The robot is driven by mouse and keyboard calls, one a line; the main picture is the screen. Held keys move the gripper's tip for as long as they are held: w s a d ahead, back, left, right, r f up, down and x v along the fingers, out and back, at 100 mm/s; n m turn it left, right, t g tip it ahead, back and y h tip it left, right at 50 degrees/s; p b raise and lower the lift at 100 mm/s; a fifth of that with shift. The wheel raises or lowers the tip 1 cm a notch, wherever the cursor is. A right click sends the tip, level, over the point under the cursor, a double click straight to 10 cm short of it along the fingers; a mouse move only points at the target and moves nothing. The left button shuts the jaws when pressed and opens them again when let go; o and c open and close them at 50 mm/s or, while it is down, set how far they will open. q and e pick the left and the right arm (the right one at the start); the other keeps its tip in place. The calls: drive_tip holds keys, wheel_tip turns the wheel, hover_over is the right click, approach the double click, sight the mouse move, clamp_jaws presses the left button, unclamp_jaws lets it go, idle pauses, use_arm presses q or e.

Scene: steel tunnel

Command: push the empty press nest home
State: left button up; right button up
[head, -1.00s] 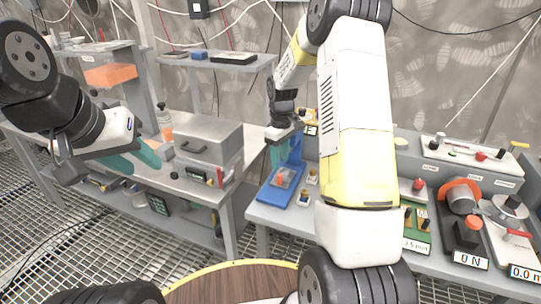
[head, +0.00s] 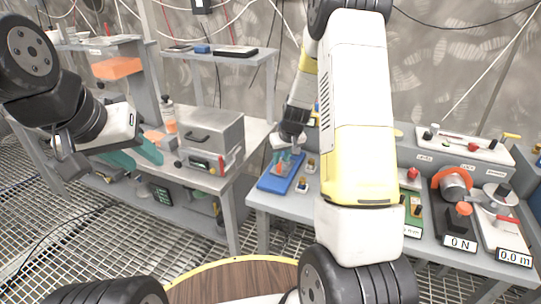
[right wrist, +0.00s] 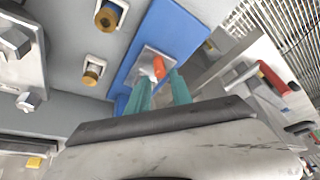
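The press has a blue base (head: 272,184) on the grey bench at the centre. Its nest (right wrist: 146,66) is a small greyish block on the blue base, with an orange-red part (right wrist: 159,67) on it. My right gripper (head: 287,158) points down over the nest. In the right wrist view its two teal fingers (right wrist: 163,80) stand apart, with the orange-red part between or just beyond the tips. I cannot tell whether they touch it. My arm hides the upper press in the head view. My left gripper (head: 132,156) is open and empty at the left, away from the press.
Two small brass-topped fittings (head: 302,184) stand just right of the blue base. A grey metal box (head: 213,138) stands on the left bench, across a gap. A green panel (head: 413,215) and an orange-ringed device (head: 455,186) are further right.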

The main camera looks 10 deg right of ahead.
drive_tip(key=shift+x, duration=2.25)
clamp_jaws()
